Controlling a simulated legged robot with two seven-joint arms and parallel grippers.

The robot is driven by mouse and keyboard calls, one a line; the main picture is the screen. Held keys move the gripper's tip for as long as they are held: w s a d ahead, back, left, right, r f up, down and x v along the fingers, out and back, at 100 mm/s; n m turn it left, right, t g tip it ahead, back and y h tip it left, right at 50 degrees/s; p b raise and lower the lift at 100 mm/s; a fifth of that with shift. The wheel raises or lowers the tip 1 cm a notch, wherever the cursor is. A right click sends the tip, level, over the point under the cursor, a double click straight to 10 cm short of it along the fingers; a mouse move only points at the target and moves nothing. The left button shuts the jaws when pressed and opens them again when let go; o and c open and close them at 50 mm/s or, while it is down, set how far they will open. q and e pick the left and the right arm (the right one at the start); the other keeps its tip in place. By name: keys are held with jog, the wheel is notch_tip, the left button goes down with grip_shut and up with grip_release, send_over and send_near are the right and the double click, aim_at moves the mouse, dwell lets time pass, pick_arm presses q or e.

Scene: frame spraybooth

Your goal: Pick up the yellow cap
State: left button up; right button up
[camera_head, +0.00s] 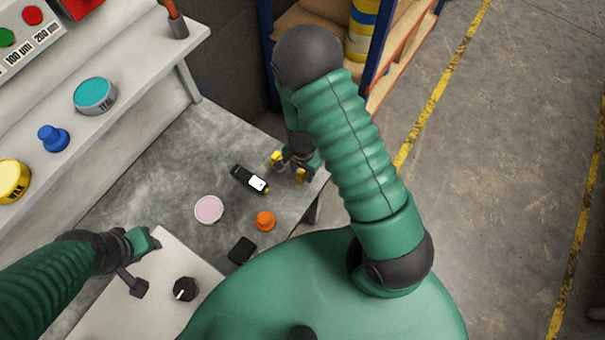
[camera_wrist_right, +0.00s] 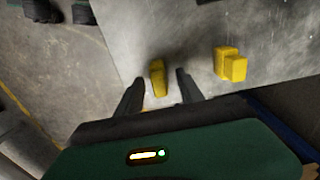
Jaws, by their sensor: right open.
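My right gripper (camera_head: 292,168) is low over the grey table near its right edge. In the right wrist view it (camera_wrist_right: 159,90) is open, with two dark fingers apart. A small upright yellow piece (camera_wrist_right: 157,78) shows between the fingertips, with no clear contact. A blockier yellow piece (camera_wrist_right: 230,64) lies outside the fingers to the right. In the head view the yellow pieces show at the gripper's left (camera_head: 276,157) and right (camera_head: 301,175). I cannot tell which one is the yellow cap. My left gripper (camera_head: 138,270) is at the white panel; its jaws are unclear.
The table (camera_head: 165,170) also holds a black device (camera_head: 249,179), a pink disc (camera_head: 209,209), an orange knob-like piece (camera_head: 265,221) and a black block (camera_head: 242,250). A shelf (camera_head: 130,75) with coloured lids stands left. A blue-framed rack (camera_head: 375,50) stands behind the arm.

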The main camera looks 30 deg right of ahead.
jog(key=shift+a+r, duration=0.1)
jog(key=shift+a, duration=0.1)
jog(key=c, duration=0.6)
grip_shut()
